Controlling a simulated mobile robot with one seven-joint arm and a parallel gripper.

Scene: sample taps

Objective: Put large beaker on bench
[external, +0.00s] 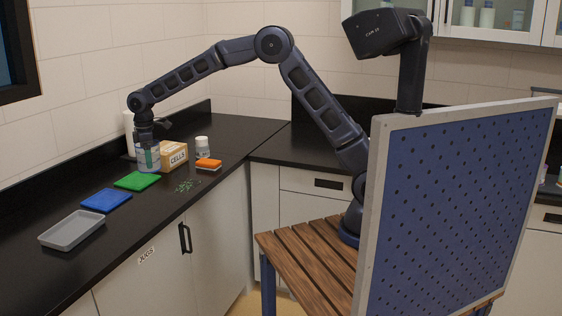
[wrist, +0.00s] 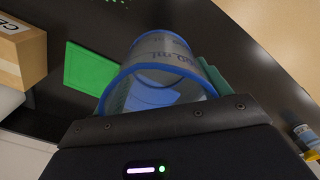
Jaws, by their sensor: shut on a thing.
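The large beaker (wrist: 160,72), clear with a blue rim and volume print, is held in my gripper (wrist: 165,112) in the wrist view. My gripper is shut on its near end, and the beaker stretches away from the camera. In the external view the beaker (external: 148,160) hangs below my gripper (external: 146,143), beside the box and behind the green mat. It looks about upright. I cannot tell whether its base touches the bench (external: 60,200), which is black and runs along the left wall.
A green mat (external: 137,181), a blue mat (external: 106,200) and a grey tray (external: 72,230) lie along the bench. A box marked CELLS (external: 174,156), a white bottle (external: 202,147) and an orange sponge (external: 208,163) stand close right of the beaker. Green bits (external: 187,185) lie near the front edge.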

